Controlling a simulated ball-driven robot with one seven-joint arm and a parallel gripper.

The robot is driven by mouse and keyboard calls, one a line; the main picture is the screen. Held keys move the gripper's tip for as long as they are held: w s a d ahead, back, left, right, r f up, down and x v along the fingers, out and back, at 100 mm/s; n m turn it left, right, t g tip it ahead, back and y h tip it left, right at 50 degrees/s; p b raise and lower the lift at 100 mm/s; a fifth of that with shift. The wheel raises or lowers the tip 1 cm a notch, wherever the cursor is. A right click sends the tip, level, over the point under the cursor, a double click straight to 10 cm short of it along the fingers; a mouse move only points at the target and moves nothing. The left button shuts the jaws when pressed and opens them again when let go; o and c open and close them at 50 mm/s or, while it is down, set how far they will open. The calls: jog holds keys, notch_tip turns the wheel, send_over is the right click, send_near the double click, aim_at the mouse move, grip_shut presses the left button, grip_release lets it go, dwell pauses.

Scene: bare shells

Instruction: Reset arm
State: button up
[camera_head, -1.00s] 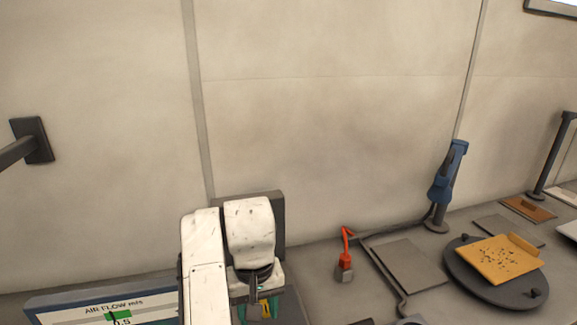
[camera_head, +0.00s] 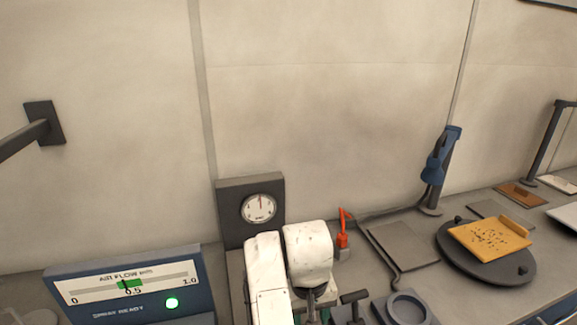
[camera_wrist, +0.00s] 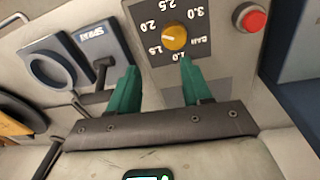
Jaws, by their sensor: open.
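My gripper (camera_wrist: 158,88) shows in the wrist view with two green fingers spread apart and nothing between them. Beyond the fingers is a dark dial panel with a yellow knob (camera_wrist: 174,37) and a red button (camera_wrist: 253,20) at its right. In the head view my white arm reaches down at the bottom centre, in front of the gauge block (camera_head: 250,188). The arm hides most of the gripper there; only a little green shows low beside it.
An air flow display (camera_head: 130,290) with a lit green light stands at the left. A turntable (camera_head: 470,272) carries a yellow tray (camera_head: 490,238) at the right. A blue tool (camera_head: 438,165) stands on a post by the wall. A ring-shaped holder (camera_head: 408,308) lies near the arm.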

jog(key=s+d+f+m+b, duration=0.1)
jog(key=s+d+f, duration=0.3)
jog(key=d, duration=0.3)
jog(key=s+d+f+h+b, duration=0.1)
jog(key=s+d+f, duration=0.3)
jog(key=d, duration=0.2)
jog(key=s+d+f+m, duration=0.1)
jog(key=s+d+f, duration=0.35)
jog(key=d, duration=0.25)
jog(key=s+d+f+b, duration=0.1)
jog(key=s+f, duration=0.1)
jog(key=s, duration=0.8)
jog(key=s+d+f+y+b, duration=0.1)
jog(key=s+d+f, duration=0.1)
jog(key=s, duration=0.8)
jog(key=shift+s+f+m+y, duration=0.3)
jog(key=shift+s+f+m, duration=0.1)
jog(key=shift+f, duration=0.3)
